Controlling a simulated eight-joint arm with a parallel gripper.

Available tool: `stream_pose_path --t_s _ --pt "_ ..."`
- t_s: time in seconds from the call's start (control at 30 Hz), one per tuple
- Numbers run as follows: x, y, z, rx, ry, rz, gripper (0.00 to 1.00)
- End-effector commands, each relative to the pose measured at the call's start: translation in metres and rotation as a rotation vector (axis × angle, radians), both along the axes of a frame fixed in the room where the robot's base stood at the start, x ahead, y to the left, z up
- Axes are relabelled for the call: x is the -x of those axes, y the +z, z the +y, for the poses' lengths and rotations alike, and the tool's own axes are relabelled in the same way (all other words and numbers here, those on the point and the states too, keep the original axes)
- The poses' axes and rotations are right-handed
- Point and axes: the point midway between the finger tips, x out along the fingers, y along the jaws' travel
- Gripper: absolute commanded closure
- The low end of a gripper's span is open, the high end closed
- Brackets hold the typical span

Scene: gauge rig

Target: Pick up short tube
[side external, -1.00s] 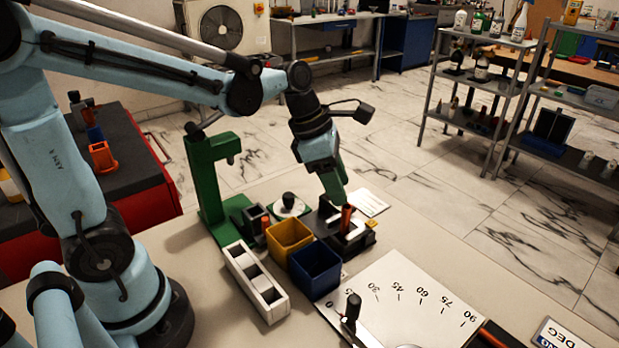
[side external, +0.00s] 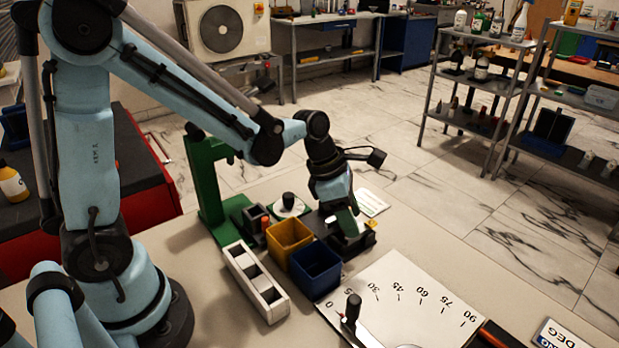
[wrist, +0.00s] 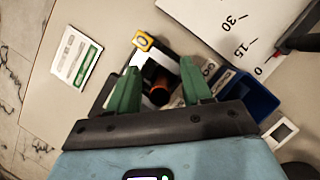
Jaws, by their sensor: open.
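An orange-brown tube (wrist: 158,95), which looks like the short tube, shows its end in the wrist view, in or on a black fixture. My gripper (wrist: 160,82) is open, with one green finger on each side of the tube and a gap on both sides. In the side view my gripper (side external: 345,226) reaches down into the black fixture (side external: 366,240) and hides the tube there. Whether the fingertips are level with the tube is unclear.
A yellow bin (side external: 289,238) and a blue bin (side external: 315,270) stand close to the fixture. Nearby are a white slotted block (side external: 262,296), a green stand (side external: 208,185) and an angle plate (side external: 410,305). A white-green card (side external: 371,202) lies behind the fixture.

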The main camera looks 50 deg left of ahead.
Motion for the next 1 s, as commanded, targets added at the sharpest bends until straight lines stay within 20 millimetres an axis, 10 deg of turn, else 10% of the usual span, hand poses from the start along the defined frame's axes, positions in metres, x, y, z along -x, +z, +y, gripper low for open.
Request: stream_pose_path --t_s 0.2,0.5,1.0 --pt "0.0000 -0.0001 0.0000 0.000 0.000 0.000 0.54" --pt "0.0000 0.0001 0.0002 0.000 0.000 0.000 1.00" --pt "-0.0003 0.0073 0.0001 0.000 0.000 0.000 1.00"
